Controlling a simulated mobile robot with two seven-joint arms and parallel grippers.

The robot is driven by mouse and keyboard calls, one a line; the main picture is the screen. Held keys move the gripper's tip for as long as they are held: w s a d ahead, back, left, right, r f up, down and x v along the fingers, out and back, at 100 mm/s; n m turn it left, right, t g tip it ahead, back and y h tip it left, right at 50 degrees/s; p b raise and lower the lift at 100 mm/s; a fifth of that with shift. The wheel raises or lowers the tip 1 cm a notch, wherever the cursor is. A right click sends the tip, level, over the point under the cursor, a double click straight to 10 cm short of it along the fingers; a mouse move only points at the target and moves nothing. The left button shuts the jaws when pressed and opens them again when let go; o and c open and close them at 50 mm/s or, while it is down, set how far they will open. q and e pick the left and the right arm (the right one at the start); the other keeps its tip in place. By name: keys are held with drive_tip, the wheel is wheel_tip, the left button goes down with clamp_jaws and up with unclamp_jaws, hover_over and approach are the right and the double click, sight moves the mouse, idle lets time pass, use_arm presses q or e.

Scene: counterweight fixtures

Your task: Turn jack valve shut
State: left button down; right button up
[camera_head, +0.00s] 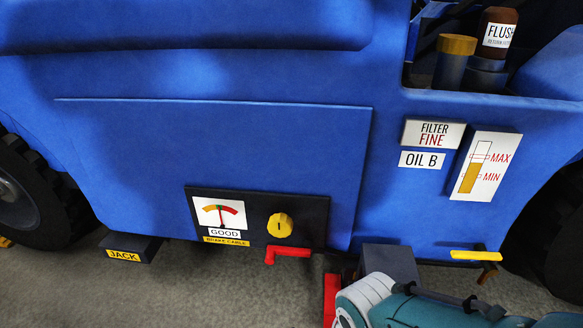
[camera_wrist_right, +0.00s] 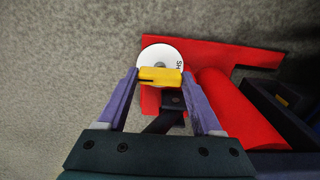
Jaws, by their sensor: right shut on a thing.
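The red jack (camera_wrist_right: 225,105) lies on the floor in the right wrist view. A white round dial (camera_wrist_right: 158,53) with partly covered lettering, "SH" showing, is on it. My right gripper (camera_wrist_right: 160,77) is shut on the yellow valve handle (camera_wrist_right: 160,75) at the dial's near edge, one finger at each end. In the head view only part of the red jack (camera_head: 331,297) shows beside my right arm, which hides the rest and the gripper. My left gripper is in neither view.
The blue vehicle body (camera_head: 220,135) fills the head view. A black panel (camera_head: 258,218) carries a gauge, a yellow knob (camera_head: 280,225) and a red lever (camera_head: 287,253). A block labelled JACK (camera_head: 130,246) sits low at left. Another yellow handle (camera_head: 476,255) is at right.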

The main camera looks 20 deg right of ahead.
idle(0.5)
drive_tip(key=o, duration=1.4)
drive_tip(key=shift+c, duration=0.2)
wheel_tip(320, 180, up, 10)
drive_tip(key=p, duration=0.9)
drive_tip(key=shift+p, duration=0.3)
